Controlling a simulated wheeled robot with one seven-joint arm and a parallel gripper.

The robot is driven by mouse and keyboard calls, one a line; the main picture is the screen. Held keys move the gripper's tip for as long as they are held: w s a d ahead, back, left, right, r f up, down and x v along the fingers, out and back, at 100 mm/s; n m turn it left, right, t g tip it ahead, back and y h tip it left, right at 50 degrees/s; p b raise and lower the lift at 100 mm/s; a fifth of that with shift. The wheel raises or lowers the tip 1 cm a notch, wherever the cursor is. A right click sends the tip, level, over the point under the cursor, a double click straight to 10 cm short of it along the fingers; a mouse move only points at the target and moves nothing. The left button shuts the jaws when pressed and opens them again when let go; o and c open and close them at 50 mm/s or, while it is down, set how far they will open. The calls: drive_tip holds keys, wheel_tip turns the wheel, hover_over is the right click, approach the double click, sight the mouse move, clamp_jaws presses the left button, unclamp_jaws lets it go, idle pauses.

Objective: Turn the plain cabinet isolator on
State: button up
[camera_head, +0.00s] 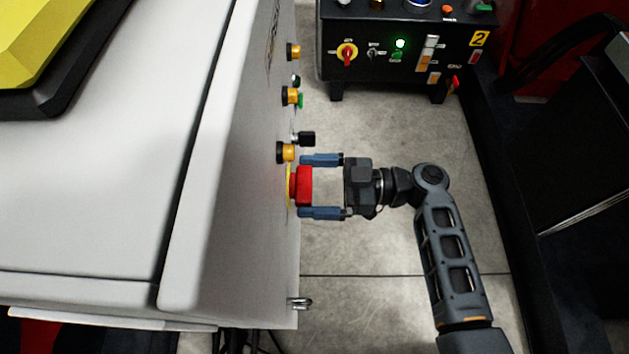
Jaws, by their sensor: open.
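The cabinet isolator is a red rotary handle (304,186) on a yellow plate, low on the side face of the plain light-grey cabinet (235,170). My gripper (306,186) reaches it from the right, with its blue fingers on either side of the red handle, one above and one below in the picture.
Yellow-and-black buttons (287,152) and a black knob (307,138) stick out just above the upper finger. A black control box (395,45) marked 2, with its own red-and-yellow switch (347,54), stands at the back. Bare floor (370,245) lies around my gripper.

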drive_tip(key=shift+c, duration=0.3)
drive_tip(key=c, duration=0.8)
drive_tip(key=shift+m, duration=0.4)
drive_tip(key=shift+w+m+p, duration=0.15)
drive_tip(key=shift+m+p, duration=2.05)
drive_tip(key=shift+m, duration=6.3)
drive_tip(key=shift+f, duration=0.1)
